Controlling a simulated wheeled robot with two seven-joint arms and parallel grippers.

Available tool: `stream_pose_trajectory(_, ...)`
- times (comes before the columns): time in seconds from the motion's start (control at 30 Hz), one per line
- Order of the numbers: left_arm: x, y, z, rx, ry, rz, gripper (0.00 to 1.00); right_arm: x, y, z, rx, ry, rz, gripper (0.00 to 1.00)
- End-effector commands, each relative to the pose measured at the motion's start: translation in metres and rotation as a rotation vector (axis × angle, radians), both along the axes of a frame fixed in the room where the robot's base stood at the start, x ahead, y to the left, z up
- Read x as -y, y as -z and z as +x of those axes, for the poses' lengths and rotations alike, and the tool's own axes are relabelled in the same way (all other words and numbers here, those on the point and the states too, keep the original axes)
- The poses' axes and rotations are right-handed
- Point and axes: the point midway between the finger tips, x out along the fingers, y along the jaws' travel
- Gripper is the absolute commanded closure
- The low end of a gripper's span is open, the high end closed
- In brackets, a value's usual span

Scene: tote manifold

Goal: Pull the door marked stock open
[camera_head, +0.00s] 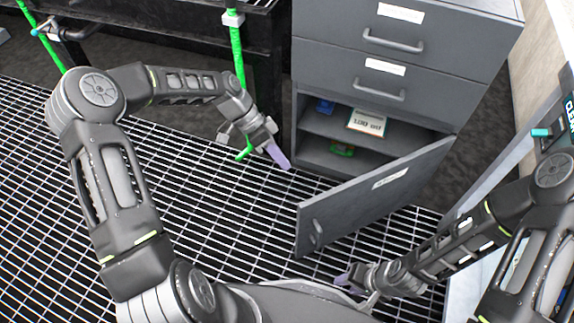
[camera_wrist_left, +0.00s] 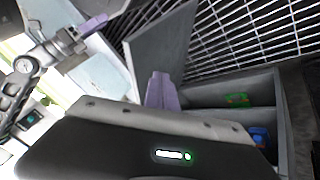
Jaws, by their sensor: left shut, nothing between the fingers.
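The grey cabinet door (camera_head: 375,195) stands swung wide open, hinged at its right side, with its free edge out over the grating. It carries a small white label (camera_head: 390,178) whose text I cannot read, and a handle (camera_head: 317,230) near the free edge. My left gripper (camera_head: 279,155) is shut and empty, in front of the cabinet's left side and apart from the door handle. In the left wrist view its purple fingers (camera_wrist_left: 161,92) show near the door panel (camera_wrist_left: 160,48). My right gripper (camera_head: 345,279) is low, below the door; its jaws are unclear.
The cabinet (camera_head: 308,105) has two closed drawers above the open compartment. Inside are a white box (camera_head: 367,122), a blue item (camera_head: 325,106) and a green item (camera_head: 342,149). A bench with bright green posts (camera_head: 238,50) stands left. The grating floor before the cabinet is clear.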

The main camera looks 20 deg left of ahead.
Motion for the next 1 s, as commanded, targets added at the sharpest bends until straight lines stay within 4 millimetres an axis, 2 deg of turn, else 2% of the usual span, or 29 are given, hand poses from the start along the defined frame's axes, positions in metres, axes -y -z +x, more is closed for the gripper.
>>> stream_pose_trajectory(0.43,0.051,0.07,-0.008,-0.002,0.003,-0.001,1.0,0.005,0.022,0.005,0.008,0.012,-0.007,0.64)
stream_pose_trajectory(0.7,0.074,0.068,-0.033,-0.001,0.0,0.001,1.0,0.006,0.025,0.007,0.011,0.016,-0.01,0.64)
stream_pose_trajectory(1.0,0.078,0.067,-0.037,-0.001,-0.001,0.0,1.0,0.007,0.026,0.007,0.011,0.016,-0.01,0.64)
